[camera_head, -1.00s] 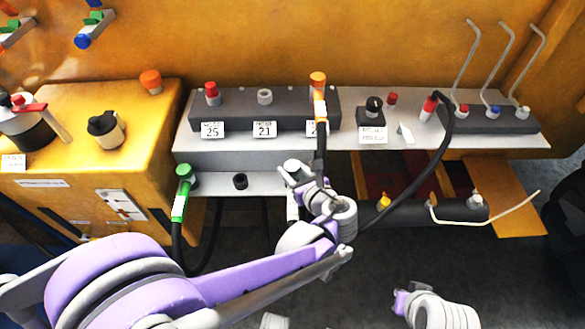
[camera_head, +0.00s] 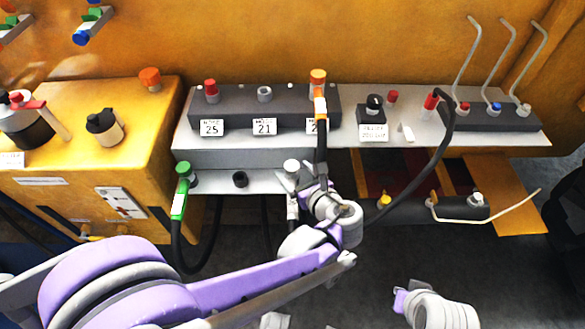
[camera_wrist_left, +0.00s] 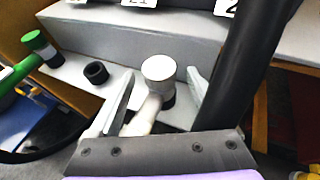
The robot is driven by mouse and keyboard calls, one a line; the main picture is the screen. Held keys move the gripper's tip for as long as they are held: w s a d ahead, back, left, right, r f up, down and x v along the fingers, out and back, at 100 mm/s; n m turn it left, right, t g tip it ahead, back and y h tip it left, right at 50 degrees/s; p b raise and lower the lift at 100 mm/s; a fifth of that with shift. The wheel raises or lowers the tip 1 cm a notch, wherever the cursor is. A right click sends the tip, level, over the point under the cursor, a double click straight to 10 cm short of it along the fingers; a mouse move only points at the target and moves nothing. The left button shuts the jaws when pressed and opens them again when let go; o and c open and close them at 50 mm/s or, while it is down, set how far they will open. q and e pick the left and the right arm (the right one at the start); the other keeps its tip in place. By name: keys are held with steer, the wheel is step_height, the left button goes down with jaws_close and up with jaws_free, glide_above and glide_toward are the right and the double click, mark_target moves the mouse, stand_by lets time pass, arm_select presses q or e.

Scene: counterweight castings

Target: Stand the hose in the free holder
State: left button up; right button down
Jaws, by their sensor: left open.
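A white-capped hose (camera_head: 291,166) stands at the right end of the low grey shelf. Its white cap and handle show in the left wrist view (camera_wrist_left: 159,69), with part of a black ring behind. My left gripper (camera_head: 298,181) is open, its fingers on either side of the white handle; I cannot tell whether they touch it. An empty black ring holder (camera_head: 240,180) sits left of it on the shelf, also in the left wrist view (camera_wrist_left: 96,73). A grey ring holder (camera_head: 264,93) on the upper block looks empty. My right gripper (camera_head: 400,299) is low right, its jaws unclear.
A green-handled hose (camera_head: 180,198) hangs at the shelf's left end. An orange-handled hose (camera_head: 319,95) stands on the upper block; its black hose (camera_wrist_left: 242,60) passes close beside my left gripper. A red-ended hose (camera_head: 431,101) and bent metal levers (camera_head: 503,65) are to the right.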

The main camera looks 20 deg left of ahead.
arm_select(q)
steer(key=p+v, duration=0.1)
steer(key=v, duration=0.8)
steer(key=shift+a, duration=0.1)
steer(key=s+a+r+n+g+h+p, duration=0.2)
steer(key=s+a+n+h+p, duration=0.2)
steer(key=n, duration=0.9)
steer(key=s+a+r+n+g+h+p, duration=0.2)
steer(key=s+a+n+h+p, duration=0.3)
steer(key=n, duration=0.9)
steer(key=s+a+r+p, duration=0.1)
steer(key=s+a+p, duration=0.1)
steer(key=s, duration=0.2)
steer(key=shift+n+g, duration=0.3)
steer(key=shift+s+a, duration=0.1)
steer(key=shift+a, duration=0.05)
steer(key=shift+c, duration=0.3)
